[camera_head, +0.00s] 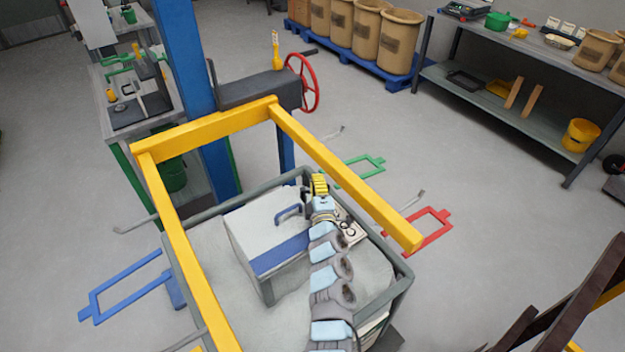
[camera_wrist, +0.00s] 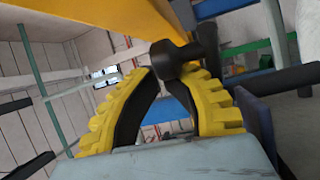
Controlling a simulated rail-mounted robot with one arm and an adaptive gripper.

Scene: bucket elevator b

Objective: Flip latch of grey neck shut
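My gripper (camera_head: 320,186) is over the far rim of the grey bin, close below the yellow frame. In the wrist view its two yellow ribbed fingers (camera_wrist: 174,78) bow inward, with a narrow gap between their tips. A dark knob on a short stem (camera_wrist: 176,61) is at the fingertips. I cannot tell whether the fingers touch it or whether it belongs to the latch. A grey housing (camera_head: 262,89) with a red handwheel (camera_head: 303,83) stands on the blue column. I cannot clearly pick out the grey neck's latch.
The yellow frame (camera_head: 205,130) spans above the grey bin (camera_head: 397,290). A white box with a blue band (camera_head: 265,225) is inside the bin. Blue (camera_head: 120,285), green (camera_head: 362,170) and red (camera_head: 425,232) frames lie around it. A shelf (camera_head: 510,110) stands right; open floor lies between.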

